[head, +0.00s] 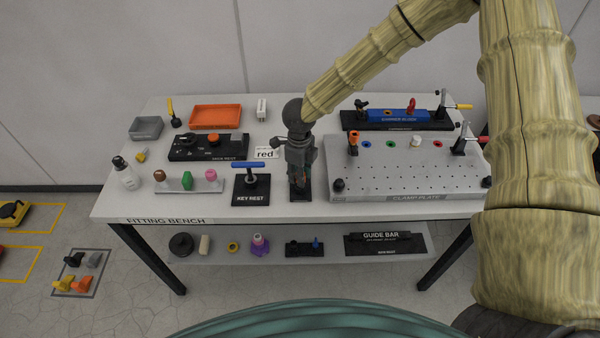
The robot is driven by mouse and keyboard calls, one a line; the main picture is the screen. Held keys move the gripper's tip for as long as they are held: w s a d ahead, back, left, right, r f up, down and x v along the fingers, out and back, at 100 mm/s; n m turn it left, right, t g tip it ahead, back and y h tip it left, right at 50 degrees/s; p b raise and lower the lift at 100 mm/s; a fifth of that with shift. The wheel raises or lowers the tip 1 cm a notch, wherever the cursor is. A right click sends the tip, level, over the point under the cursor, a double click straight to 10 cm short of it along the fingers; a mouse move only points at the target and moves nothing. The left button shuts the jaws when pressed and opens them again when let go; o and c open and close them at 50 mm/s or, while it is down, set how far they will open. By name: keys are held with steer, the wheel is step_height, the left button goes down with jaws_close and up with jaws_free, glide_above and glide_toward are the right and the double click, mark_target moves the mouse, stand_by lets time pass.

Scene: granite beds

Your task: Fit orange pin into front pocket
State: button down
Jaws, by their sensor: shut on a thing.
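My gripper (300,184) points down at the middle of the bench, over a small black block (301,197). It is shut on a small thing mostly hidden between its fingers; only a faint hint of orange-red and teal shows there. I cannot tell for sure what it is, or whether it touches the block. An orange-topped piece (353,137) with a dark lower part stands at the back left of the grey clamp plate (400,184). Ringed holes and a white cylinder (415,141) lie along the plate's back. I cannot make out which pocket is the front one.
The key rest (252,194) with a blue-handled key (248,165) stands close left of my gripper; the clamp plate is close right. Toggle clamps (462,143) rise at the plate's right. An orange tray (216,117) and a grey tray (146,128) lie back left.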

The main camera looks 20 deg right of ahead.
steer(key=shift+f, duration=0.8)
steer(key=c, duration=1.1)
jaws_free()
steer(key=shift+r, duration=0.15)
steer(key=shift+r+p, duration=1.95)
steer(key=shift+r, duration=0.5)
step_height(320, 180, up, 12)
